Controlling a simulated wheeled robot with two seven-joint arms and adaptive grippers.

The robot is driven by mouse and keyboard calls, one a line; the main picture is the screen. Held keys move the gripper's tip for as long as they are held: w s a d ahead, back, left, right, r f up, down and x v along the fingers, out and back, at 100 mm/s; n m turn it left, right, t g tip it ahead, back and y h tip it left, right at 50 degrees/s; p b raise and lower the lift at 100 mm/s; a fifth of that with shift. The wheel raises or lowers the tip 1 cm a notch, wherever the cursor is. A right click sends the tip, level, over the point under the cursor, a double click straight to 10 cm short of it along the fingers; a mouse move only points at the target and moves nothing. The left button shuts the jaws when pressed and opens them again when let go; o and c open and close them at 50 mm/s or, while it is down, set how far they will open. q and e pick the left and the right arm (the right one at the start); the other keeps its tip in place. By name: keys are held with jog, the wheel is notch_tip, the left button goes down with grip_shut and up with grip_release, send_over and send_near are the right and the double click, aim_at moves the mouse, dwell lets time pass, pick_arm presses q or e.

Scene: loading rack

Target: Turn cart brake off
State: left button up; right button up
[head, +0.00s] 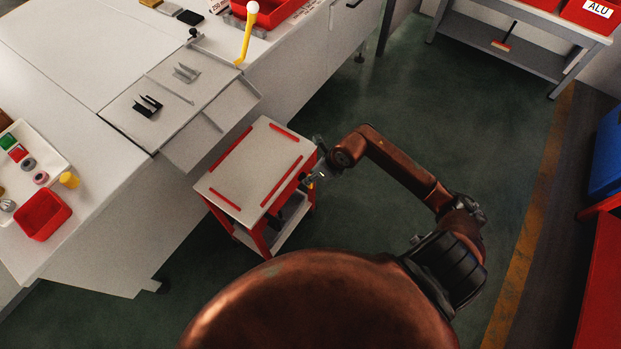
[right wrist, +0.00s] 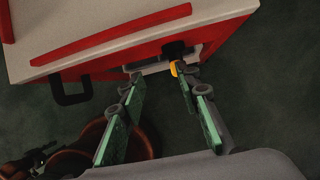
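The cart (head: 248,165) has a pale top with red rails and red legs, and stands beside the long grey table. My right gripper (head: 318,177) is at the cart's right side, just below its top. In the right wrist view, my right gripper (right wrist: 158,76) is open, its green-padded fingers apart near the cart's red edge (right wrist: 130,55). A small yellow part (right wrist: 175,68) under a black knob (right wrist: 173,48) is close to the right fingertip; I cannot tell whether they touch. Whether this is the brake is unclear. My left gripper is not in view.
A black handle (right wrist: 72,94) sticks out from the cart's edge. The grey table (head: 110,240) bounds the cart on the left. A grey bench (head: 500,45) stands at the upper right. The green floor (head: 470,110) right of the cart is clear.

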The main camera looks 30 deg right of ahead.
jog(key=shift+h, duration=0.4)
jog(key=w+f, duration=0.1)
jog(key=f, duration=0.1)
jog(key=f+b, duration=0.1)
jog(key=f, duration=0.2)
jog(key=w+d+f, duration=0.1)
jog(key=f, duration=0.1)
jog(key=shift+w+f, duration=0.3)
jog(key=shift+c, duration=0.5)
grip_shut()
jog(key=shift+d, duration=0.2)
jog(key=shift+b, duration=0.3)
